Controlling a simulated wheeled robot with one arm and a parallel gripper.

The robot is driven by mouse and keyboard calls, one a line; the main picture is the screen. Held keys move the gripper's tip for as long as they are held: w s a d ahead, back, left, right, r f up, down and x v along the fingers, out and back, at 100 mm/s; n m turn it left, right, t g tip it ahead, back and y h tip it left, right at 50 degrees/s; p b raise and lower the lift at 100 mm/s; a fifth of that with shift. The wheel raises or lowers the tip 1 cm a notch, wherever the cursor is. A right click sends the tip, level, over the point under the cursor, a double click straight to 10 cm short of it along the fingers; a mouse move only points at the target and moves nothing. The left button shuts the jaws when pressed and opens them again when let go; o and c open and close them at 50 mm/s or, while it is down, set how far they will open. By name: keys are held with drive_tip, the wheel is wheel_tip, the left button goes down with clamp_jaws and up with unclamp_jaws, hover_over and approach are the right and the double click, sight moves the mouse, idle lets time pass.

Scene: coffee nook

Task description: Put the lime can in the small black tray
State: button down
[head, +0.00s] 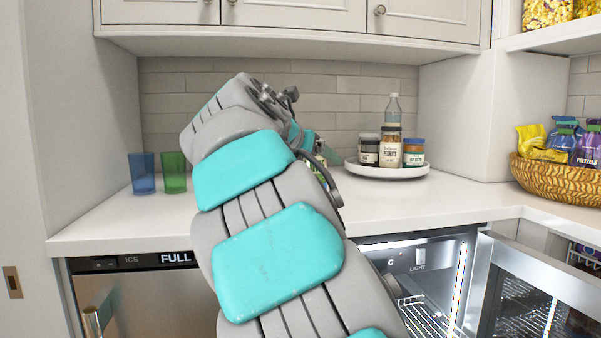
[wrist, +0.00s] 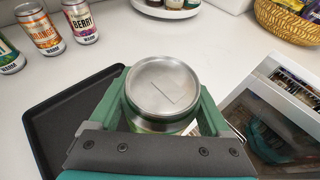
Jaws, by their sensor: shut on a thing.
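My gripper (wrist: 163,108) is shut on a can (wrist: 165,82) with a silver lid. A little green shows on the can's side, which fits the lime can, but its label cannot be read from above. The can looks upright between the two green fingers. The small black tray (wrist: 62,108) lies on the white counter to the left of the held can in the wrist view. The gripper hides part of the tray. In the head view my arm hides the tray and most of the can.
An orange can (wrist: 40,28) and a berry can (wrist: 81,22) stand beyond the tray, with another can (wrist: 8,55) at the left edge. A round white tray (head: 387,171) holds jars. Blue (head: 144,174) and green (head: 174,172) cups stand left. The fridge door (head: 545,285) is open below.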

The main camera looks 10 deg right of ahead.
drive_tip(key=w+a+p, duration=0.1)
drive_tip(key=w, duration=0.9)
drive_tip(key=shift+w+f+p, duration=0.15)
drive_tip(key=shift+f+p, duration=0.25)
drive_tip(key=shift+f, duration=0.15)
drive_tip(key=shift+f, duration=1.6)
drive_tip(key=shift+f, duration=0.1)
unclamp_jaws()
drive_tip(key=shift+f, duration=0.1)
